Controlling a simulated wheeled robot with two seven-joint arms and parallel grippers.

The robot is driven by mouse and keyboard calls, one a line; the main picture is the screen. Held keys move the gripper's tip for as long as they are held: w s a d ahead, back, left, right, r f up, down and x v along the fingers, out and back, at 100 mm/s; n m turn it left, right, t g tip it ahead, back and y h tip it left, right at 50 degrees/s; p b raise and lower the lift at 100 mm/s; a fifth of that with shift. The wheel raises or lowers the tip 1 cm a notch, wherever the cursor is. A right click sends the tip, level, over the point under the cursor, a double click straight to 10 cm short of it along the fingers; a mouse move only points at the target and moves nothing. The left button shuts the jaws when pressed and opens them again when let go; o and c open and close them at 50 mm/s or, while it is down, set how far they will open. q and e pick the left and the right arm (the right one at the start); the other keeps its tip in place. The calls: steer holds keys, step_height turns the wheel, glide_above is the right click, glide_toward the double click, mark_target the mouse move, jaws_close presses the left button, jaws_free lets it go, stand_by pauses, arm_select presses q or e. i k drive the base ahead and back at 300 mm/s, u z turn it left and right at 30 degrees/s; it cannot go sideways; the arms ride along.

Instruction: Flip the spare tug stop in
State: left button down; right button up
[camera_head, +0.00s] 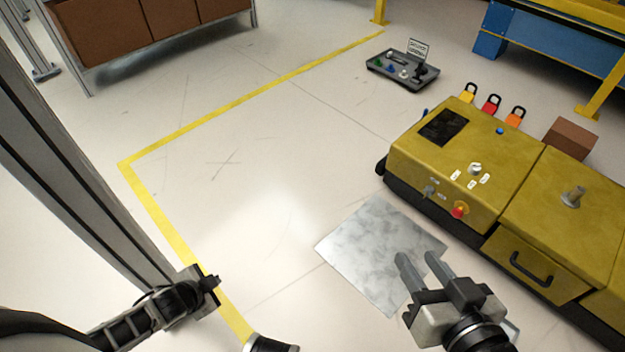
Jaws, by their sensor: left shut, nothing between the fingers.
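A yellow tug (520,165) stands at the right. Its sloped panel carries a red stop button on a yellow collar (460,210), a small grey lever (429,192) to its left, and a pale knob (475,168) among white labels. The labels are too small to read, so I cannot tell which control is the spare tug stop. My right gripper (421,264) is open and empty, its fingers in front of the panel, over the metal plate's right side and apart from the controls. My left gripper (211,285) is shut and empty at the lower left, far from the tug.
A grey metal plate (370,250) lies on the floor before the tug. A drawer with a black handle (530,266) is at the tug's right. Several coloured padlocks (491,104) stand behind the panel. A black tray (390,75) lies behind. The middle floor is clear.

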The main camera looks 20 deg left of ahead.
mark_target(457, 212)
steer(key=i, duration=0.9)
steer(key=z, duration=2.35)
